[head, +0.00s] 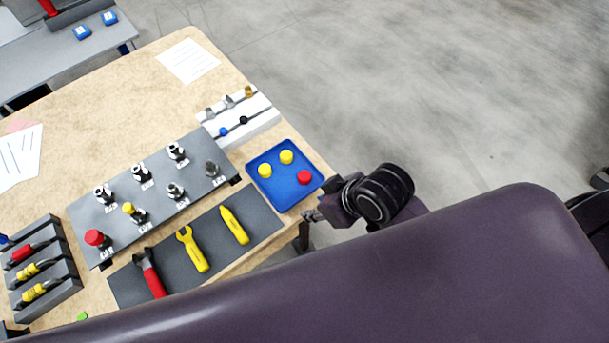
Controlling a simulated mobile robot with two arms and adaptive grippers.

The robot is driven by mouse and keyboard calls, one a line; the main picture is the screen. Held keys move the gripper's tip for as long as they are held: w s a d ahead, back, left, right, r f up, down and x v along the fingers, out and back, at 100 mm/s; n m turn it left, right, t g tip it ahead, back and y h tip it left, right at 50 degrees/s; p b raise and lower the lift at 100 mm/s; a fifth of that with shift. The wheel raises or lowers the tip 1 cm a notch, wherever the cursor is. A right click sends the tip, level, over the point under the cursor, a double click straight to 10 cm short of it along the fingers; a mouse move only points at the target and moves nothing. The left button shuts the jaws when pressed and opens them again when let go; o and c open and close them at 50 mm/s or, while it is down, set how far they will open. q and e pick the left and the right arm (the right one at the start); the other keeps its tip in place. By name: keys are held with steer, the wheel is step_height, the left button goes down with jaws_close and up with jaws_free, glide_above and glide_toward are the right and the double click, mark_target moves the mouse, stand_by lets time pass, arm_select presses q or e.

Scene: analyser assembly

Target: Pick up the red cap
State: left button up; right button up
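A red cap (304,177) lies in the right part of a blue tray (279,196) at the table's right edge. Two yellow caps (286,157) lie in the same tray, behind and to the left of it. Another red cap (94,237) sits on a fitting at the left front of the grey panel. My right gripper (309,215) is just beside the tray's front right edge, apart from the red cap. Its fingers are small and partly hidden, so I cannot tell whether they are open. My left gripper is not in view.
The grey panel (150,227) carries several metal fittings. A dark mat (212,261) with pliers, a yellow wrench and a yellow tool lies in front. A white rack (250,123) stands behind the tray. Open floor lies right of the table.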

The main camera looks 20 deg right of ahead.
steer(key=w+a+n, duration=0.1)
steer(key=w+a+r+n+y, duration=0.1)
steer(key=w+a+n, duration=0.1)
steer(key=w+a+r+n+g+y, duration=0.1)
steer(key=w+n, duration=0.1)
steer(key=shift+a+r, duration=0.25)
steer(key=shift+a, duration=0.05)
steer(key=r+n+g, duration=0.1)
steer(key=n+g, duration=0.1)
glide_above(305, 175)
steer(key=s+d, duration=0.1)
steer(key=d, duration=0.1)
steer(key=shift+h, duration=0.3)
steer(key=x, duration=0.2)
steer(key=p+x, duration=0.1)
steer(key=x, duration=0.1)
steer(key=d+x, duration=0.1)
steer(key=x, duration=0.1)
steer(key=shift+s+f+p, duration=0.15)
steer(key=shift+p, duration=0.2)
steer(key=shift+a+f, duration=0.25)
steer(key=shift+f, duration=0.3)
steer(key=c, duration=0.5)
